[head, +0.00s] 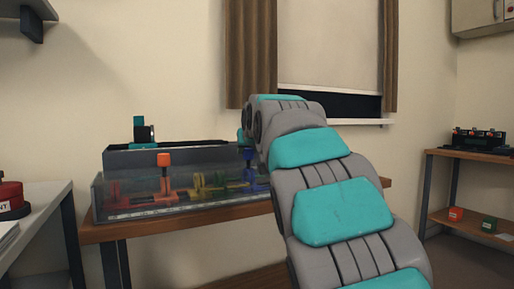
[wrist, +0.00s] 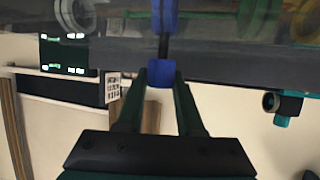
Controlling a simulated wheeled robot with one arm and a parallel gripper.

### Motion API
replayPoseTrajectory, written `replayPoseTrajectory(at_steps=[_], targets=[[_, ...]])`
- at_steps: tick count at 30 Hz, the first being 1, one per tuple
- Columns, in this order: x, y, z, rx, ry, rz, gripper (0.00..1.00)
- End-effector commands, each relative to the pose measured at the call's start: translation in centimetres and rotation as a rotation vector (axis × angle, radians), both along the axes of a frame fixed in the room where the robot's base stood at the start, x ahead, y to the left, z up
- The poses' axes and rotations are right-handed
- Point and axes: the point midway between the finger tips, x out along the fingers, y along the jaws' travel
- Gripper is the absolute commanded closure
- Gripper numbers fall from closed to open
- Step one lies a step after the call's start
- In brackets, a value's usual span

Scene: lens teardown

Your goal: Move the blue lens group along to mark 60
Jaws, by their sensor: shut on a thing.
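The blue lens group (head: 249,175) is at the right end of the clear-walled rail case (head: 150,211), partly hidden by my arm in the head view. In the wrist view, its blue knob (wrist: 162,73) sits between the fingertips of my gripper (wrist: 162,78), which is shut on it. A dark stem runs from the knob to a blue part (wrist: 164,16) of the group at the top edge. Most of my gripper is hidden behind my arm in the head view. I cannot read the scale marks or mark 60.
An orange-red group with an orange knob (head: 163,159) and a yellow group (head: 205,184) stand left of the blue one in the case. A black and teal device (head: 143,131) stands behind. The case rests on a wooden table (head: 180,225); a window is behind.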

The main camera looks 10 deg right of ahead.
Motion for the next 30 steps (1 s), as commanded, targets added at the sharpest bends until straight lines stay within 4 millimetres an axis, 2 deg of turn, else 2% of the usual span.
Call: replayPoseTrajectory(at_steps=[5,6,13,23,30], targets=[[0.0,0.0,0.2,0.0,-0.005,0.0,1.0],[0.0,0.0,0.2,0.0,-0.004,0.0,0.59],[0.0,-0.1,0.1,0.0,-0.003,0.0,0.33],[-0.1,-0.1,0.1,0.0,-0.002,0.0,0.33],[-1.8,-0.1,1.0,0.001,-0.004,0.0,0.33]])
